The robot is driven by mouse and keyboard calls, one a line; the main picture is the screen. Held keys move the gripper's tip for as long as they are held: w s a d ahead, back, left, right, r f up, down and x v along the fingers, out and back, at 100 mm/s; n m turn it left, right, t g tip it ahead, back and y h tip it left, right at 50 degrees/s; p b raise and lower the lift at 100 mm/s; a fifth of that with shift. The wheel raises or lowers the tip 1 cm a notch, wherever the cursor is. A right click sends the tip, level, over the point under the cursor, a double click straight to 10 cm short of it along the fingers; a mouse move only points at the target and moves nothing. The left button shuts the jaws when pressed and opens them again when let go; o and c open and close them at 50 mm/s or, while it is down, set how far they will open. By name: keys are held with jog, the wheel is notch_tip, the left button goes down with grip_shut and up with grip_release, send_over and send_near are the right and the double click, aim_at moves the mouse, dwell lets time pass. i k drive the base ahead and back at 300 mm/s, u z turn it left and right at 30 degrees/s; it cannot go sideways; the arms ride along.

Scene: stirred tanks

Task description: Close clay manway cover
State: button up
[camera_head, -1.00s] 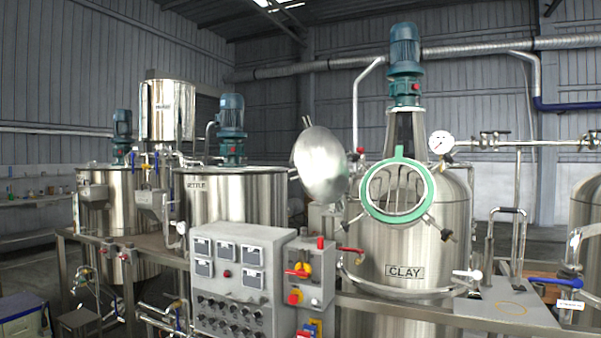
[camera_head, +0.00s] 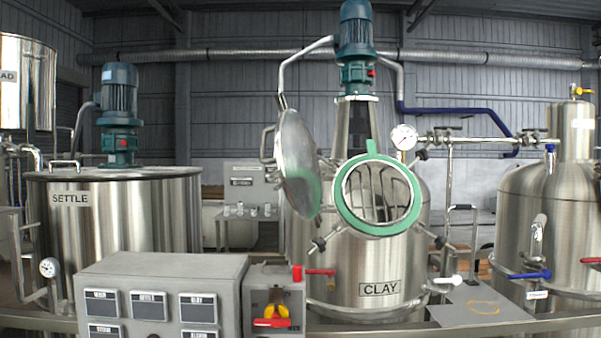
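The clay tank (camera_head: 405,262) stands right of centre, a steel vessel with a CLAY label (camera_head: 380,289). Its round manway (camera_head: 341,205) faces me with a green gasket ring, and the opening is uncovered. The manway cover (camera_head: 299,165) is a domed steel disc swung open to the left of the opening, seen at a steep angle with some green on its inner side. A handle (camera_head: 266,143) shows on its left side. Clamp knobs (camera_head: 318,243) stick out around the opening. My gripper is not in view.
A grey control panel (camera_head: 165,268) and a valve box (camera_head: 272,318) with a red-yellow handle stand in front at lower left. The SETTLE tank (camera_head: 150,220) is behind them. A grey plate (camera_head: 470,318) and a blue-handled valve (camera_head: 530,275) lie to the right.

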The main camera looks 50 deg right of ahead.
aim_at(295, 159)
jog(key=z, duration=0.75)
jog(key=i, duration=0.95)
jog(key=z, duration=0.8)
